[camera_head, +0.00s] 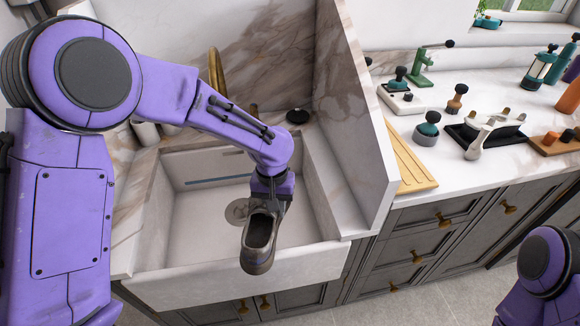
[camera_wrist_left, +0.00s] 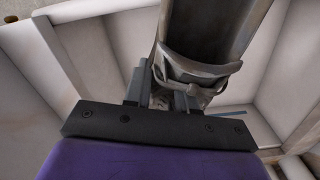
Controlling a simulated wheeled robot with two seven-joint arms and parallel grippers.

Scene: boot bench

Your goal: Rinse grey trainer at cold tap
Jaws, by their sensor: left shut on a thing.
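The grey trainer (camera_head: 259,243) hangs from my left gripper (camera_head: 268,196), over the front part of the white sink (camera_head: 205,289). Its opening faces up and its toe points toward the front rim. My left gripper is shut on the trainer's heel end. In the left wrist view the trainer (camera_wrist_left: 205,60) sits between the jaws (camera_wrist_left: 165,98). A brass tap (camera_head: 216,72) stands behind the sink, partly hidden by my left arm. I cannot tell whether water runs. My right gripper is out of view; only part of my right arm shows at the lower right.
A tall marble partition (camera_head: 350,120) stands right of the sink. Beyond it, the counter holds a wooden slatted board (camera_head: 408,165), a dark tray (camera_head: 485,134), a green stand (camera_head: 422,66) and several handled tools. A drain (camera_head: 238,211) shows in the sink floor.

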